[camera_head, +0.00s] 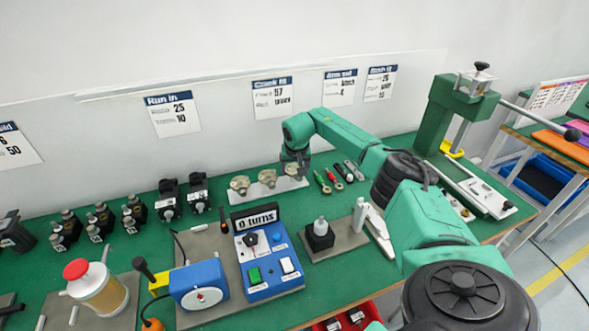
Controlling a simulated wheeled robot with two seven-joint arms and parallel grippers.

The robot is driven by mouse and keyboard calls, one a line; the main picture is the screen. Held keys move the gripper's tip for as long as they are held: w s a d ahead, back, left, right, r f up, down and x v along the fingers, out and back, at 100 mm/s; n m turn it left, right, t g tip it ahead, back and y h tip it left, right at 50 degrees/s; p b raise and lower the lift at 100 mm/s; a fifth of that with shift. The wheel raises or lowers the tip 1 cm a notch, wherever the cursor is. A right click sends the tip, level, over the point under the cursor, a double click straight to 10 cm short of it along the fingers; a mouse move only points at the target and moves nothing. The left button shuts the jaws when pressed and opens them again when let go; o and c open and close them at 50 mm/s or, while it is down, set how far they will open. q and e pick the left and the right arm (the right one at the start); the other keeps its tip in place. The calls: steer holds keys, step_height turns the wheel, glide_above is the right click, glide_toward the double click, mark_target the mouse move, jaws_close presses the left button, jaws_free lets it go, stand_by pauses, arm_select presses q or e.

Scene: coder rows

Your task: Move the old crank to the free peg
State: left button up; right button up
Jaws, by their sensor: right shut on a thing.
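My right gripper (294,165) points down over the right end of a pale peg strip (262,196) at the back of the bench. It is shut on a tan-metal crank (293,171). Two similar cranks sit on the strip to its left, one at the left end (240,184) and one in the middle (267,178). The held crank is at or just above the strip; I cannot tell whether it touches. The peg under it is hidden by the gripper and the crank. My left gripper is not in view.
Small hand tools (336,180) lie right of the strip. In front stand a blue control box (268,263) with a "0 turns" display and a black block (320,236) on a grey plate. A green press (455,115) stands at the right. Black units (168,199) stand left.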

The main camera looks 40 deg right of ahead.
steer(key=o, duration=1.4)
steer(key=shift+c, duration=0.2)
steer(key=v, duration=1.4)
steer(key=shift+s+a+r+b, duration=0.15)
steer(key=shift+s+r+b, duration=0.05)
steer(key=shift+b, duration=0.2)
